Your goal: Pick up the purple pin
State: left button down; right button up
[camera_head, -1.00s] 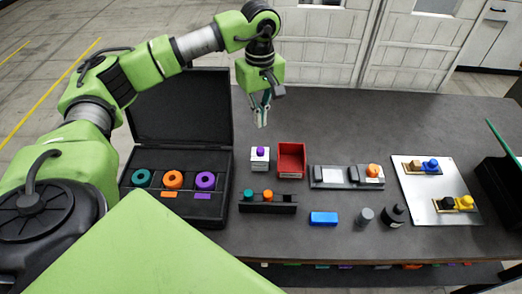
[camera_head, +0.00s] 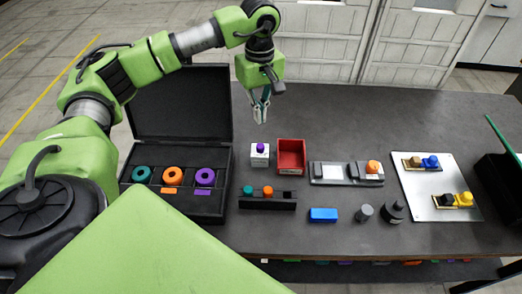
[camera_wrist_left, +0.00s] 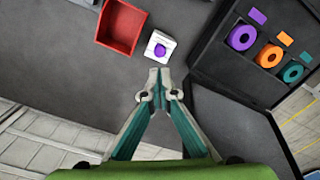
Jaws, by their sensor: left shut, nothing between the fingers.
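The purple pin (camera_head: 260,148) stands in a small white block on the dark table, just left of the red bin. It also shows in the left wrist view (camera_wrist_left: 160,50), as a purple spot on the white block (camera_wrist_left: 165,41). My left gripper (camera_head: 260,118) hangs above the table, behind the white block and apart from the pin. In the left wrist view its fingertips (camera_wrist_left: 159,72) are together with nothing between them, pointing toward the block. My right gripper is not in view.
A red bin (camera_head: 291,141) stands right beside the white block. An open black case (camera_head: 202,212) with teal, orange and purple rings lies to the left. A black rack (camera_head: 283,204) with teal and orange pins is in front. A grey fixture (camera_head: 328,180) stands to the right.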

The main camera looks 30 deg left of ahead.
pick_arm(q)
jog(key=c, duration=2.2)
grip_release()
jog(key=shift+d+f+b, duration=0.1)
jog(key=shift+b, duration=0.2)
jog(key=o, duration=0.4)
jog(key=d+y+b, duration=0.1)
jog(key=s+d+y+b, duration=0.1)
jog(key=b, duration=0.1)
jog(key=s+d+r+t+b, duration=0.1)
jog(key=b, duration=0.1)
jog(key=shift+d+r+n+y, duration=0.1)
jog(key=shift+n+y, duration=0.2)
jog(key=shift+y, duration=0.1)
send_over(261, 146)
jog(key=s+d, duration=0.1)
notch_tip(261, 146, down, 6)
jog(key=shift+s+f, duration=0.15)
jog(key=shift+f, duration=0.6)
jog(key=shift+f+p, duration=0.2)
jog(key=shift+p, duration=0.15)
jog(key=p+x, duration=0.1)
jog(key=x, duration=0.1)
jog(key=p+x, duration=0.1)
jog(key=x, duration=0.1)
jog(key=shift+w+f, duration=0.25)
jog(key=shift+w, duration=0.2)
jog(key=shift+f, duration=0.2)
